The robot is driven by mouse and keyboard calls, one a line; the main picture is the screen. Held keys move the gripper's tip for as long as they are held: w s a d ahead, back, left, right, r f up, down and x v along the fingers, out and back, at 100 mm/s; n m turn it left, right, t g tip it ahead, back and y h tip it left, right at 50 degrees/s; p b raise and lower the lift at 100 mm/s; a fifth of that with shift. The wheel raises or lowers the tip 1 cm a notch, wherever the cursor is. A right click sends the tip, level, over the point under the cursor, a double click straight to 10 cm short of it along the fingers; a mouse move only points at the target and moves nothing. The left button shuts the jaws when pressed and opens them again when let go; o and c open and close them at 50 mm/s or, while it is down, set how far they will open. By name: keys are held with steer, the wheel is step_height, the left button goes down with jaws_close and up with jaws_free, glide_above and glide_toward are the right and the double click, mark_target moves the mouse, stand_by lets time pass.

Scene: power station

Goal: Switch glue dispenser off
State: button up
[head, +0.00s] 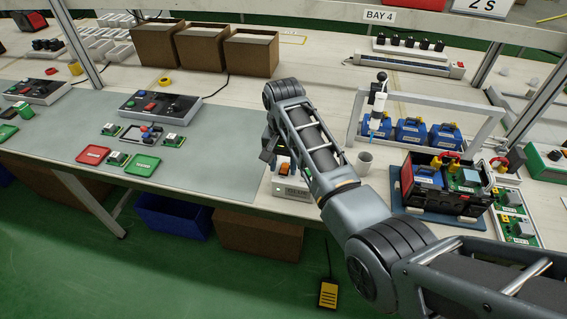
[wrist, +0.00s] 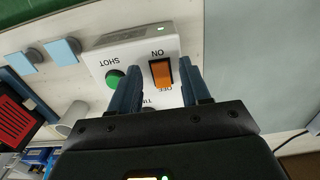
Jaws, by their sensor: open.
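The glue dispenser (wrist: 140,55) is a white box on the bench, seen upside down in the wrist view. It carries an orange rocker switch (wrist: 161,72) marked ON and OFF, a green button (wrist: 114,78) marked SHOT, and a small lit green light. A label near my gripper is partly hidden. In the head view the dispenser (head: 292,190) is at the bench's front edge, partly behind my arm. My gripper (wrist: 160,78) is open and empty, its two fingers on either side of the switch in the picture. I cannot tell whether they touch it.
A white cup (head: 364,163) and a dark open case (head: 436,183) stand right of my arm. A white frame (head: 410,98) stands over blue units behind. A grey mat (head: 215,140) lies to the left, largely bare near my gripper.

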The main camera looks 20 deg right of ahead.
steer(key=shift+f, duration=0.25)
jaws_close()
stand_by(0.3)
